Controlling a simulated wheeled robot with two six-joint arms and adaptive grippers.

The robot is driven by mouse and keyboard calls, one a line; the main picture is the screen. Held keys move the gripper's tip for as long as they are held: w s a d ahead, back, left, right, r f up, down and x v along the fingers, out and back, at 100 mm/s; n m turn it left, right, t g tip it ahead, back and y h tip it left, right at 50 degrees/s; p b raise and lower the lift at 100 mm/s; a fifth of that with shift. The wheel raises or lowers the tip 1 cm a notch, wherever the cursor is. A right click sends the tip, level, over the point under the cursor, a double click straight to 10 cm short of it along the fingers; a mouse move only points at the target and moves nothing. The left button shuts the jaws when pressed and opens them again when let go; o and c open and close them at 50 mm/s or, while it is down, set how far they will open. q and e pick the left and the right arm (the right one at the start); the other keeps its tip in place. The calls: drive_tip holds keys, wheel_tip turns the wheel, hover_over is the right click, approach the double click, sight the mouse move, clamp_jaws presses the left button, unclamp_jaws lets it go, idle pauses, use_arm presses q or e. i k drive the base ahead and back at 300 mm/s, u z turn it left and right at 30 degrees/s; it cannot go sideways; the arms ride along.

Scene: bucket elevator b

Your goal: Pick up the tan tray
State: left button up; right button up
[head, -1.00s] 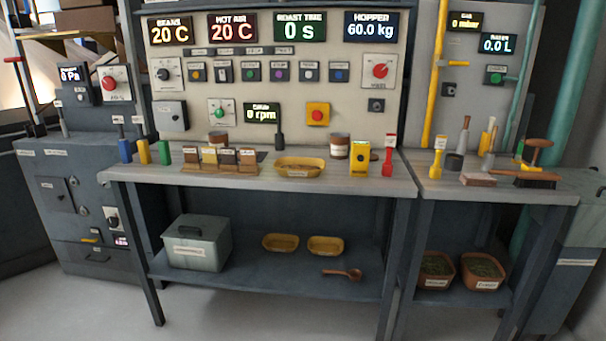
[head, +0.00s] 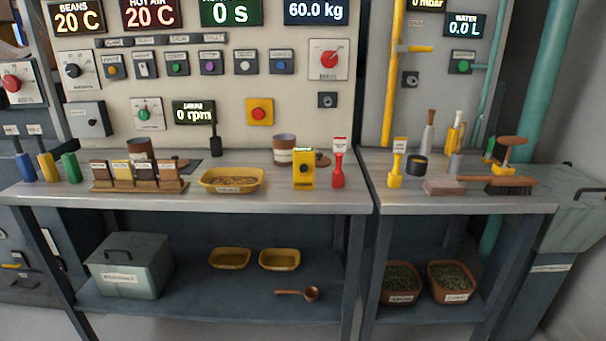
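A yellow-tan tray (head: 232,189) with a label on its front sits on the upper bench, left of the yellow handheld device. It holds something brownish, too small to make out. Two similar yellow-tan trays stand side by side on the lower shelf, a left one (head: 230,264) and a right one (head: 280,266), and both look empty. I cannot tell from the picture alone which of these is the named tan tray. Neither of my grippers is in view.
Left of the bench tray is a wooden rack (head: 138,186) of small jars. Right of it are a yellow device (head: 303,176) and a red-handled tool (head: 338,170). A grey lidded box (head: 130,266), a wooden scoop (head: 311,293) and brown bins (head: 401,295) are below.

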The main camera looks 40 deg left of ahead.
sight(225, 180)
drive_tip(key=z, duration=0.1)
drive_tip(key=i, duration=0.85)
drive_tip(key=u, duration=0.8)
drive_tip(key=i, duration=0.6)
drive_tip(key=u, duration=0.6)
